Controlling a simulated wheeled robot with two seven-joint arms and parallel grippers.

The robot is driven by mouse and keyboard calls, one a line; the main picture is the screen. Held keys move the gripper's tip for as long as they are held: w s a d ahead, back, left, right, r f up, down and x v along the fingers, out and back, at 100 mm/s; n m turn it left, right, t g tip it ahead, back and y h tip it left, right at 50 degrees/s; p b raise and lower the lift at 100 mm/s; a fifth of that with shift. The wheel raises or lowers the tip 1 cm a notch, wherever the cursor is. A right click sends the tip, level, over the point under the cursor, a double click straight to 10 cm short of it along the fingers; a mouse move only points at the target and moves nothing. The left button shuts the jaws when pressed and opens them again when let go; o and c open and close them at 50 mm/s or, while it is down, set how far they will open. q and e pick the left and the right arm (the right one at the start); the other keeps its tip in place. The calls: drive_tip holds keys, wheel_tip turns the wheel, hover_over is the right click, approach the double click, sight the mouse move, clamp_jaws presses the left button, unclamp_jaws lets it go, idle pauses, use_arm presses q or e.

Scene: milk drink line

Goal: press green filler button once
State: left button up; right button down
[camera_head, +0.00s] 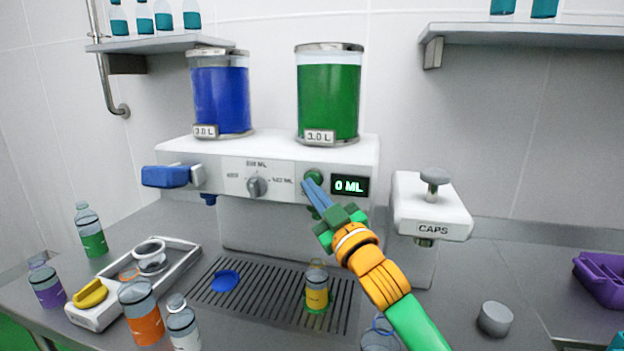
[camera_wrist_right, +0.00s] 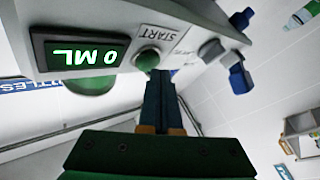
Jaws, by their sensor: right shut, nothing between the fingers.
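The green filler button (camera_head: 314,177) is on the front of the white filling machine (camera_head: 280,150), left of the display (camera_head: 349,186) that reads 0 ML. My right gripper (camera_head: 311,184) is shut and empty, its blue fingertips at or very near the button; I cannot tell if they touch. In the right wrist view the green button (camera_wrist_right: 147,60) sits just beyond the fingertips (camera_wrist_right: 160,75), beside a START label. A bottle with yellow contents (camera_head: 317,290) stands on the drip grate below. My left gripper is not in view.
A rotary dial (camera_head: 257,187) and blue lever (camera_head: 166,177) are left of the button. The caps unit (camera_head: 432,207) stands right of my arm. A grey cap (camera_head: 495,318) lies at the right.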

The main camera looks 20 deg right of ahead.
drive_tip(key=shift+w+d, duration=0.3)
drive_tip(key=shift+w, duration=0.1)
idle(0.8)
drive_tip(key=shift+s+a+f, duration=0.1)
drive_tip(key=shift+s+a, duration=0.4)
drive_tip(key=shift+s, duration=0.2)
drive_tip(key=shift+s, duration=0.1)
drive_tip(key=s+a, duration=0.1)
drive_tip(key=s, duration=0.1)
drive_tip(key=s+a+p, duration=0.1)
drive_tip(key=s, duration=0.1)
drive_tip(key=shift+a, duration=0.4)
idle(0.6)
